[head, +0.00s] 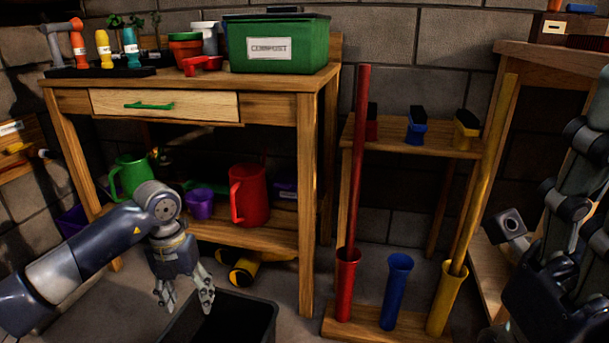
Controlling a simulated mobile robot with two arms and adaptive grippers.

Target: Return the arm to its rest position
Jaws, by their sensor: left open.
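My left arm reaches in from the left edge. My left gripper (187,303) points downward with its fingers apart and nothing between them. It hangs at the left end of a black open bin (245,310) on the floor; whether it touches the bin cannot be told. Dark jointed parts of my right arm (545,285) fill the right edge, close to the camera. Whether the right gripper's jaws are open or shut cannot be made out there.
A wooden bench (305,170) with a drawer stands behind my left arm, a green compost box (278,45) on top. A red jug (248,195) and a green jug (130,175) sit on its lower shelf. Red, blue (396,290) and yellow holders stand right of the bin.

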